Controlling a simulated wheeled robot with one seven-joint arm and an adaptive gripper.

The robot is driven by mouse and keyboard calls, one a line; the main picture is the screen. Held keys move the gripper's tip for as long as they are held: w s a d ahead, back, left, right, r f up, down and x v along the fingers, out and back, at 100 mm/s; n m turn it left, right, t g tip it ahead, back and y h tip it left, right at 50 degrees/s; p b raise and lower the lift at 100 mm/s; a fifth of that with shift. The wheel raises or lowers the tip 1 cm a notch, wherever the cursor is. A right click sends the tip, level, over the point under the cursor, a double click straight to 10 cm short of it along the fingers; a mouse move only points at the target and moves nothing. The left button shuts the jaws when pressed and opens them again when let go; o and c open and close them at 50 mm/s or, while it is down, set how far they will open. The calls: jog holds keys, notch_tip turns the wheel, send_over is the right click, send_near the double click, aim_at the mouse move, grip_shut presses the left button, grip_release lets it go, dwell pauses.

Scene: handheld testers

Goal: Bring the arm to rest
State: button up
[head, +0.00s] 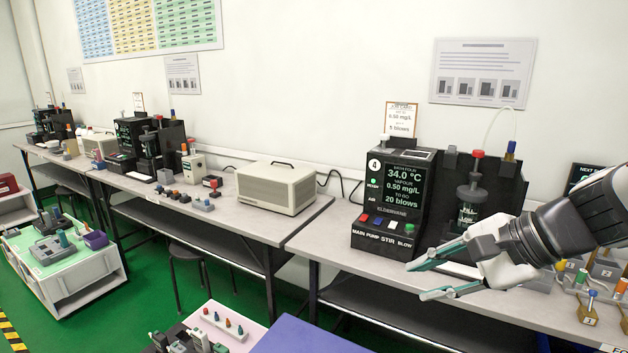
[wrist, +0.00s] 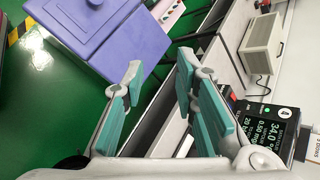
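My gripper (head: 432,279) is at the end of my arm, which reaches in from the right in the head view. Its two teal-padded fingers point left, over the front edge of the right bench (head: 335,247). The fingers are apart with nothing between them. In the wrist view my gripper (wrist: 158,88) also shows open and empty, with the floor and bench edge beyond it. The black tester (head: 393,203) marked 4 stands on the bench behind the fingers, apart from them. It also shows at the right of the wrist view (wrist: 270,125).
A beige box (head: 277,188) sits on the middle bench. Small coloured parts (head: 587,300) stand at the bench's right end, below my arm. A purple-blue surface (head: 310,338) is low in front; it also shows in the wrist view (wrist: 90,30).

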jog(key=s+a+n+g+h, duration=0.2)
jog(key=s+a+n+g, duration=0.25)
jog(key=s+n, duration=0.6)
jog(key=s+d+n+h, duration=0.2)
jog(key=s, duration=0.4)
jog(key=s+d+n+h, duration=0.2)
jog(key=s+d+h, duration=0.1)
jog(key=s, duration=0.4)
notch_tip(320, 180, up, 14)
jog(key=t+p, duration=0.3)
jog(key=p, duration=1.1)
jog(key=shift+w+r, duration=0.15)
jog(key=shift+w, duration=0.25)
